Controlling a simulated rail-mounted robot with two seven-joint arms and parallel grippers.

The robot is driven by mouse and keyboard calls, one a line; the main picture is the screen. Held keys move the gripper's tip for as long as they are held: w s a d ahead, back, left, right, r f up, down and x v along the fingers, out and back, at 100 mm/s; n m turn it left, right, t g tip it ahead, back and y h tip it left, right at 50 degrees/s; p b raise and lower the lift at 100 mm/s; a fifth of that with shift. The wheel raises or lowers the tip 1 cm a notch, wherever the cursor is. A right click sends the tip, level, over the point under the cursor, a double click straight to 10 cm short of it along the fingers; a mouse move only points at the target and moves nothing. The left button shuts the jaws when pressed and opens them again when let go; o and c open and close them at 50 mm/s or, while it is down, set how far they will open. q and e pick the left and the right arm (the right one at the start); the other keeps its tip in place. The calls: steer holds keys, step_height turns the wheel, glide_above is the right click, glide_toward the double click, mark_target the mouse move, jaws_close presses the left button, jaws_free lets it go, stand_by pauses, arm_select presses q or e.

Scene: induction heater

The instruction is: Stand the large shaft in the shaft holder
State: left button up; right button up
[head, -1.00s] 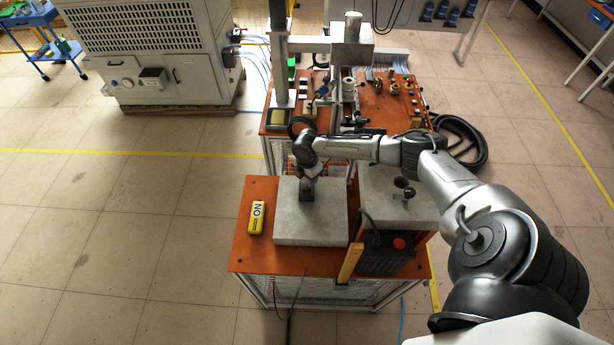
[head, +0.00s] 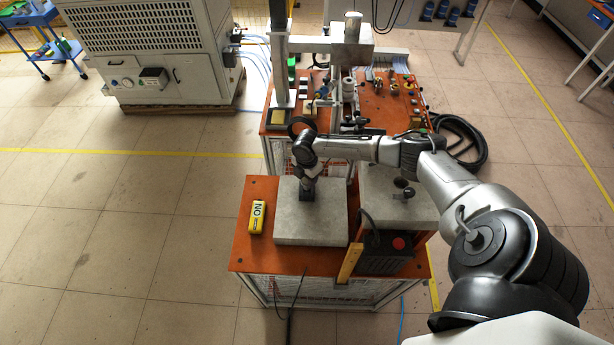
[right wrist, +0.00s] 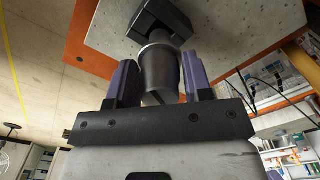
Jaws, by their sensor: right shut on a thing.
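Beyond the shaft's far end is a black block (right wrist: 150,17), apparently the shaft holder, on a grey slab. The shaft's end overlaps the block in this view; I cannot tell whether it is seated. In the head view my right gripper (head: 309,183) is low over the slab, and the shaft cannot be made out clearly. My left gripper is not in view.
The grey slab (head: 290,229) lies on an orange table (head: 262,190). A yellow box marked NO (head: 257,218) lies left of it. A black box with a red button (head: 386,250) stands at right. The equipment-laden orange bench (head: 378,100) is behind. Slab front is clear.

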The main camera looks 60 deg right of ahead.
steer(key=shift+f, duration=0.2)
stand_by(0.4)
steer(key=shift+f+b, duration=0.7)
steer(key=shift+f, duration=0.15)
steer(key=shift+f+b, duration=0.4)
steer(key=shift+f, duration=0.15)
steer(key=o, duration=1.1)
steer(key=shift+o, duration=1.3)
